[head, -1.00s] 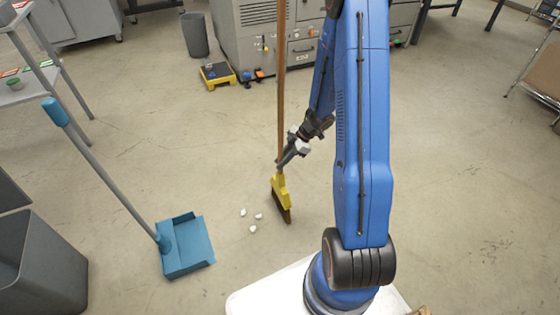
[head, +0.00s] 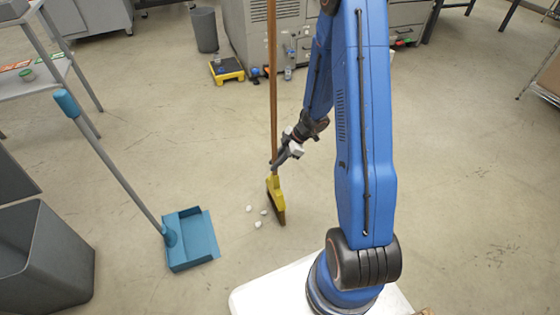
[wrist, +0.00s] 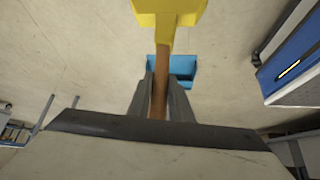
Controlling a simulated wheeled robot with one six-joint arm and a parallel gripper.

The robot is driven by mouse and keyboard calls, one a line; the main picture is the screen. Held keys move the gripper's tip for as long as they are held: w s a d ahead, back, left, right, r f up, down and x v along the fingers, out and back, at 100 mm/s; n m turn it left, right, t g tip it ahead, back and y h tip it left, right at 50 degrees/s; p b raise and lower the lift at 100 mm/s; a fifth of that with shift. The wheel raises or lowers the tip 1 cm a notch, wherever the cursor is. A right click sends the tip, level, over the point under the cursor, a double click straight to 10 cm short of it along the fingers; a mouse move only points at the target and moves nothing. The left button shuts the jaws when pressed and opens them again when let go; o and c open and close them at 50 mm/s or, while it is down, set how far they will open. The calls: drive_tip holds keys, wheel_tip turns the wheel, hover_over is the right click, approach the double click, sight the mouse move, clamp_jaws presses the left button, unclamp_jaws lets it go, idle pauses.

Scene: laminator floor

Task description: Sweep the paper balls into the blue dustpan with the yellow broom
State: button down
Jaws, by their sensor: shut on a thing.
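The yellow broom (head: 275,190) stands nearly upright with its dark bristles at the floor and a long brown handle. My gripper (head: 276,164) is shut on the handle just above the yellow head; in the wrist view, the two fingers (wrist: 159,95) clasp the handle below the yellow head (wrist: 168,12). Three white paper balls (head: 258,225) lie on the floor just left of the bristles. The blue dustpan (head: 192,240) lies on the floor further left, its long handle leaning up to the left. It also shows in the wrist view (wrist: 183,66), partly hidden by the broom.
A grey bin (head: 45,262) stands left of the dustpan, below a grey shelf (head: 40,85). A smaller grey bin (head: 205,30), a yellow scale (head: 227,70) and a grey machine (head: 300,40) stand at the back. The floor between dustpan and broom is otherwise clear.

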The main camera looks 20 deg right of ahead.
drive_tip(key=w+a, duration=0.1)
drive_tip(key=a, duration=4.1)
drive_tip(key=shift+w+r, duration=0.2)
drive_tip(key=shift+w, duration=0.05)
idle(1.9)
drive_tip(key=shift+d+r, duration=0.1)
idle(0.3)
